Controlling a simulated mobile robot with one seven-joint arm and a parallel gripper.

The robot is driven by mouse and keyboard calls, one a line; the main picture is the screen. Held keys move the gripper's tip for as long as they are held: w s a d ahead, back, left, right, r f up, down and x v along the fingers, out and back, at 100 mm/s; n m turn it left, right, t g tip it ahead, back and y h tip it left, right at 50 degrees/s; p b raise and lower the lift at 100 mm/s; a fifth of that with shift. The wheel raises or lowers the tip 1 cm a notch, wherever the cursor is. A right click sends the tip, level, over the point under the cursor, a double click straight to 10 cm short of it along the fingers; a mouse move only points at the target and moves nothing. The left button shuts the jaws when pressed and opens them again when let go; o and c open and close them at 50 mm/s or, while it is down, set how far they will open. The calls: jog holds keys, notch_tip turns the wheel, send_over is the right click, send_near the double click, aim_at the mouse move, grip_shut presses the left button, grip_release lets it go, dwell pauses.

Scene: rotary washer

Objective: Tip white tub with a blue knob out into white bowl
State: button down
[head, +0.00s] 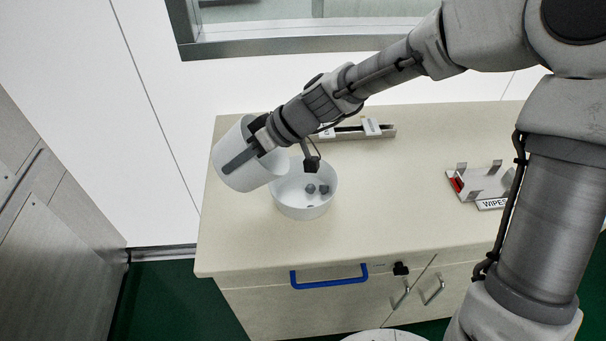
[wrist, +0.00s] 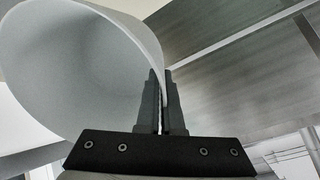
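A white tub (head: 233,139) is held tilted on its side above the left part of the worktop, beside and above the bowl. My gripper (head: 243,158) is shut on the tub's wall; one dark finger lies along its side. In the wrist view my gripper (wrist: 162,105) has the wall between its fingers, and the tub's inside (wrist: 75,75) looks empty where it shows. No blue knob is visible on the tub. The white bowl (head: 304,211) stands upright on the worktop with a few small grey pieces (head: 316,189) in it. The tub hides part of its left rim.
A grey rail holder with white labels (head: 371,127) lies behind the bowl. A metal holder labelled WIPES (head: 487,184) stands at the right. The pale worktop (head: 400,205) is clear between them. A drawer with a blue handle (head: 329,280) is below the front edge.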

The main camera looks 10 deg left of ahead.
jog(key=shift+s+a+h+p, duration=0.1)
jog(key=shift+a+h+p, duration=0.25)
jog(key=shift+h+p, duration=0.25)
jog(key=shift+s+a+f+t+h+p, duration=0.15)
jog(key=shift+a+f+h+p, duration=0.1)
jog(key=shift+f+h, duration=0.15)
jog(key=shift+a+f+t+h+p, duration=0.15)
jog(key=shift+a+f+h+p, duration=0.1)
jog(key=shift+f+h, duration=0.15)
jog(key=shift+s+a+f+n+t+h, duration=0.1)
jog(key=shift+s+a+f+t+h, duration=0.2)
jog(key=shift+a+f+h, duration=1.2)
jog(key=shift+s+a+f+n+t+h, duration=0.15)
jog(key=shift+a+f+t+h, duration=0.5)
jog(key=shift+f, duration=1.5)
jog(key=shift+s+a+f+n+t+h, duration=0.15)
jog(key=shift+a+f+h, duration=0.55)
jog(key=shift+f+h, duration=0.95)
jog(key=shift+s+f, duration=0.15)
jog(key=shift+f, duration=0.05)
